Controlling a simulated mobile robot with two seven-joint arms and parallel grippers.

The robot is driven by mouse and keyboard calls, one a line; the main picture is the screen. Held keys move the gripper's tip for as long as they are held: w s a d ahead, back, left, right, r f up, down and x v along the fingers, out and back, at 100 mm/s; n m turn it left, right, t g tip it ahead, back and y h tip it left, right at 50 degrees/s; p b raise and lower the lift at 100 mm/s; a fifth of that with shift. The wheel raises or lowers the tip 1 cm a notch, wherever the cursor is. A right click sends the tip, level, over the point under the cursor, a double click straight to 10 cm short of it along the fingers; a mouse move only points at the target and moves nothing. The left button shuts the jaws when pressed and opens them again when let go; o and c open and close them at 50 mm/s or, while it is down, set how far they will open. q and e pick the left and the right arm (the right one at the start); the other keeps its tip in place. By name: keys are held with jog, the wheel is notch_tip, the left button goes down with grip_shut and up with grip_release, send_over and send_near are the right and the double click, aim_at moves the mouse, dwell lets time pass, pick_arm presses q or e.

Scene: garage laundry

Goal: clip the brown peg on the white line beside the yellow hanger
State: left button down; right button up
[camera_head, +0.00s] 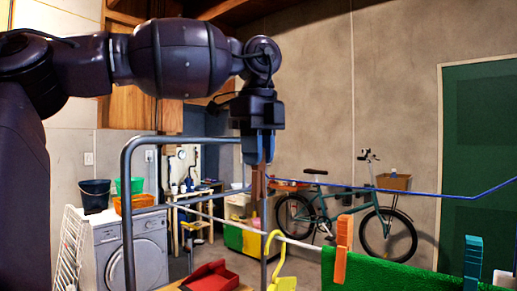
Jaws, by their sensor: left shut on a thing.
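My left gripper (258,160) points down from the arm at the upper left and is shut on the brown peg (257,183). The peg hangs upright below the fingers, in front of a grey pole in the picture. The white line (300,243) slopes down to the right, lower than the peg in the picture; I cannot tell the depth gap. The yellow hanger (278,262) hangs on this line, a little right of and below the peg. My right gripper is not in view.
A green cloth (395,277) hangs at the lower right with an orange peg (341,250) and a teal peg (473,263). A blue line (440,193) crosses behind. A grey rack frame (128,200) stands left.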

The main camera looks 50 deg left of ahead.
aim_at(258, 170)
pick_arm(q)
jog(key=shift+f, duration=1.05)
jog(key=shift+f+b, duration=0.5)
jog(key=shift+f, duration=1)
jog(key=shift+f+b, duration=0.4)
jog(key=shift+f, duration=1.85)
jog(key=c, duration=0.9)
grip_release()
